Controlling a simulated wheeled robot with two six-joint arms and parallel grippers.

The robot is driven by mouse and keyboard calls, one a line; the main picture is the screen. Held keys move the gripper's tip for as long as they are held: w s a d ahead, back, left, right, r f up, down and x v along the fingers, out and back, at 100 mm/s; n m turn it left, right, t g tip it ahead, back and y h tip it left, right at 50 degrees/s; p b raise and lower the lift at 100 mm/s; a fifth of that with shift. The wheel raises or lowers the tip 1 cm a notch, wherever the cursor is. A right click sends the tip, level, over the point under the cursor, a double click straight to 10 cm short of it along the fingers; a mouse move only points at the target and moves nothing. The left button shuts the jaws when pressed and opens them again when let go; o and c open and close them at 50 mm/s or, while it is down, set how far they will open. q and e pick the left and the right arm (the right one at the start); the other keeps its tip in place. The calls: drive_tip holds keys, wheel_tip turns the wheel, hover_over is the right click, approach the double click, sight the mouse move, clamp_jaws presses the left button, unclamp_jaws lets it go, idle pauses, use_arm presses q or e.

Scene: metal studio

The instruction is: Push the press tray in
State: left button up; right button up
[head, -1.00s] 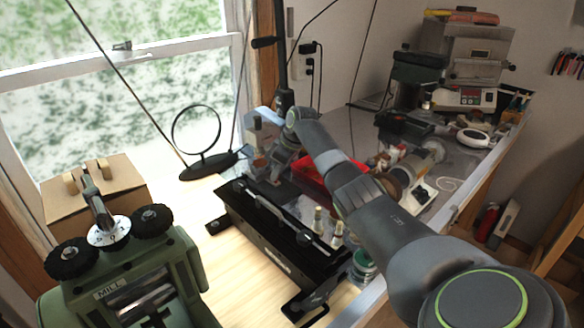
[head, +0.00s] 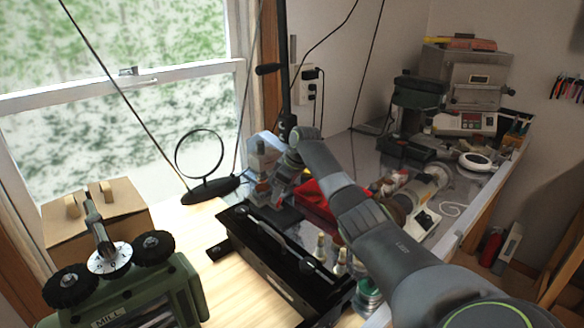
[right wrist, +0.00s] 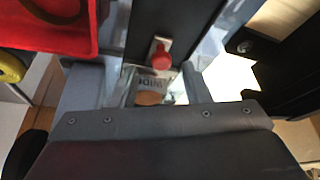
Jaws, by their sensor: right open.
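My right gripper (head: 264,190) is in front of the black press column (head: 285,112), pointing down toward the bench. In the right wrist view its two grey fingers (right wrist: 148,88) are apart, with nothing held between them. A dark flat bar (right wrist: 168,18), probably the press tray, lies just past the fingertips. It carries a silver plate and a red knob (right wrist: 161,58), close to the gap between the fingers. I cannot tell whether they touch. In the head view the arm and gripper hide this part. My left gripper is not in view.
A red box (head: 316,204) is close beside the gripper. A long black machine (head: 262,248) stands in front, with small bottles (head: 340,257) beside it. Clear wood lies between.

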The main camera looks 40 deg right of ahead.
drive_tip(key=b+v, duration=0.2)
drive_tip(key=v, duration=1.3)
drive_tip(key=shift+r, duration=0.35)
drive_tip(key=shift+s+d, duration=0.1)
drive_tip(key=shift+s, duration=0.05)
